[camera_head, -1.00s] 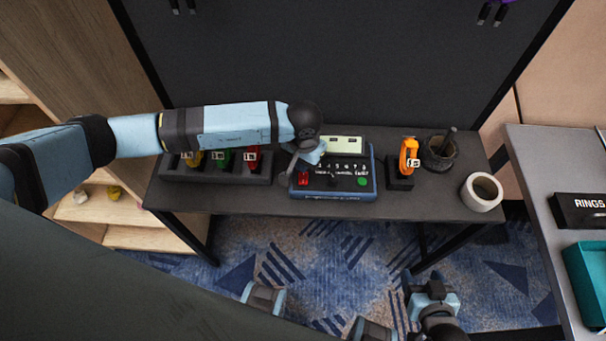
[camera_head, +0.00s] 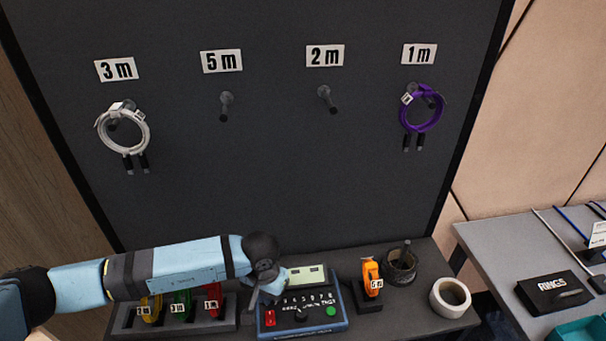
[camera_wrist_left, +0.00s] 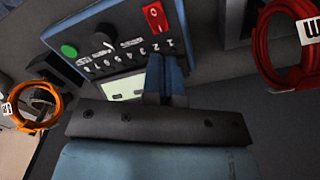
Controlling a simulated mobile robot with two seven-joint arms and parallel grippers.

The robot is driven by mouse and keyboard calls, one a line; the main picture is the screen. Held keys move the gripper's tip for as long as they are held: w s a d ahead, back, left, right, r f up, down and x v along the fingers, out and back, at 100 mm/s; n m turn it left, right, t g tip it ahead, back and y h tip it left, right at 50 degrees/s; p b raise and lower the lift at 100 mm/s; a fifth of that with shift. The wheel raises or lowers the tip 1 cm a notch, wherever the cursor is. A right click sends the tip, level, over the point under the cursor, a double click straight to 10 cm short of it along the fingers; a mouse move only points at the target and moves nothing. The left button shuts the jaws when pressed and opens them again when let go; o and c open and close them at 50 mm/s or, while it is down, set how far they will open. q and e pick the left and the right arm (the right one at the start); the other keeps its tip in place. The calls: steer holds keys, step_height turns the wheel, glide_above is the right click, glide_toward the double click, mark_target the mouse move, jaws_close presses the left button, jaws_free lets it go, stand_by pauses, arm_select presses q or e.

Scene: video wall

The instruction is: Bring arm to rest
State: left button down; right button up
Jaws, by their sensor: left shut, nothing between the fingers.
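My left arm comes in from the left in the head view and reaches over the bench. Its gripper (camera_head: 266,290) is at the left part of the blue control box (camera_head: 330,322), near the red switch (camera_head: 270,317). In the left wrist view the shut fingers (camera_wrist_left: 166,72) point at the box's numbered panel, beside the red switch (camera_wrist_left: 155,16). Nothing is between them. I cannot tell whether the fingertips touch the panel. The box also shows a dark knob, a green button (camera_head: 331,311) and a pale display (camera_head: 306,276). My right gripper is not in view now.
A dark rack (camera_head: 220,326) holding yellow, green and red coils stands left of the box. An orange coil (camera_head: 370,272), a dark pot (camera_head: 401,266) and a white roll (camera_head: 450,297) stand right. White (camera_head: 127,130) and purple (camera_head: 423,112) cables hang on the wall; two pegs are bare.

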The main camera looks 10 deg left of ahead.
arm_select(q)
steer(key=s+d+r+n+g+h+p, duration=0.1)
steer(key=s+d+r+n+g+h, duration=0.1)
steer(key=s+d+n+h, duration=0.4)
steer(key=s+d+r+n+g+h+p, duration=0.1)
steer(key=s+d+r+n+g+h, duration=0.25)
steer(key=d, duration=0.55)
step_height(320, 180, up, 9)
steer(key=d+n+t+h+p, duration=0.25)
steer(key=n+t+h, duration=0.65)
steer(key=n, duration=0.7)
steer(key=w+a+f+n+t+y+p, duration=0.1)
steer(key=a+n+t+y, duration=0.35)
steer(key=n, duration=0.85)
steer(key=w+a+n+t+y+p, duration=0.15)
steer(key=a+n+t, duration=0.45)
steer(key=n, duration=0.6)
steer(key=s+a+f+n+g+y, duration=0.1)
steer(key=s+a+f+n+y, duration=0.3)
steer(key=n, duration=0.6)
steer(key=s+a+f+n+g+y+p, duration=0.1)
steer(key=s+a+f+n+g+y, duration=0.1)
steer(key=s+a+f+n+y, duration=0.3)
steer(key=s+a+f+n, duration=0.1)
steer(key=a+f+n, duration=0.2)
steer(key=n, duration=0.3)
steer(key=shift+s+a+f, duration=0.15)
steer(key=shift+s+f, duration=0.1)
steer(key=shift+f, duration=0.6)
